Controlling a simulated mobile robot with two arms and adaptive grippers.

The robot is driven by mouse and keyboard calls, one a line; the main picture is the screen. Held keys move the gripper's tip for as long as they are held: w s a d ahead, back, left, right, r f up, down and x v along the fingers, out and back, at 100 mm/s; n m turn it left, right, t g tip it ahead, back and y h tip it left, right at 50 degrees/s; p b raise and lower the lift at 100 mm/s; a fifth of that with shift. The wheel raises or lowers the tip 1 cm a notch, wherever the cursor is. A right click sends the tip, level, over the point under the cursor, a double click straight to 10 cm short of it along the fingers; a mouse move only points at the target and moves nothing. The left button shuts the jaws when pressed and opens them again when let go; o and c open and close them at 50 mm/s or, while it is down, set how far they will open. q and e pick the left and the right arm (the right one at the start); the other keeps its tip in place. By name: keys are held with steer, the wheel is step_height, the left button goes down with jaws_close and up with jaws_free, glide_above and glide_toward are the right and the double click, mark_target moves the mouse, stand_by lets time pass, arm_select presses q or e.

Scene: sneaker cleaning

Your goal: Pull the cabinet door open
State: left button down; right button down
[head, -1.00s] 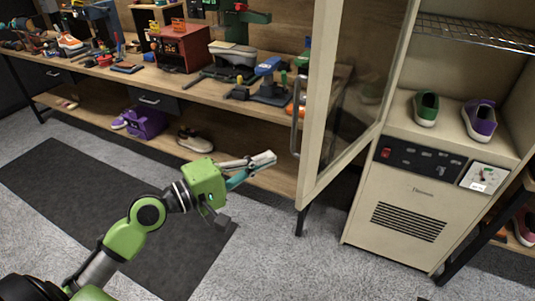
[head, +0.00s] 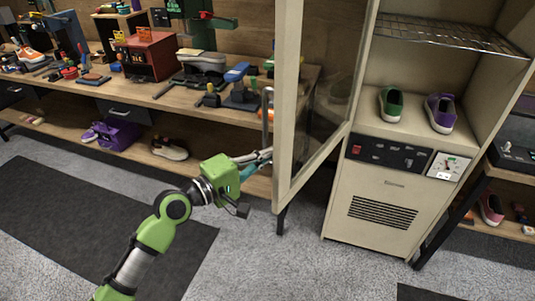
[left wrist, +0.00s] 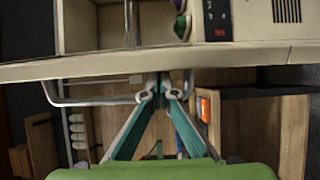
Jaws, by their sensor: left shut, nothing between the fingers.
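The beige cabinet door (head: 289,120), with a glass pane, stands swung well open to the left of the cabinet (head: 385,190). Its metal bar handle (head: 267,118) is on the door's outer face, near the free edge. My left gripper (head: 268,155) is shut and empty beside the door's outer face, near the handle's lower end. In the left wrist view the door (left wrist: 230,52) crosses the picture, with the handle (left wrist: 90,102) on the left. The fingertips (left wrist: 161,92) are close to the handle's end; I cannot tell whether they touch. My right gripper is out of view.
A green shoe (head: 391,104) and a purple shoe (head: 440,113) stand inside the cabinet below a wire shelf (head: 450,36). A long workbench (head: 145,91) with tools runs behind the gripper. A shelf unit (head: 510,190) stands at the right. Floor in front is clear.

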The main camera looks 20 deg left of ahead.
mark_target(287, 160)
arm_select(q)
steer(key=d+p, duration=0.1)
steer(key=s+d+p, duration=0.1)
steer(key=d, duration=0.1)
steer(key=d+p, duration=0.1)
steer(key=shift+s+d+r+p, duration=0.25)
steer(key=shift+d+p, duration=0.1)
steer(key=shift+p, duration=0.05)
steer(key=s+d+p, duration=0.2)
steer(key=d+p, duration=0.1)
steer(key=d, duration=0.5)
steer(key=shift+f, duration=0.25)
steer(key=v, duration=1.2)
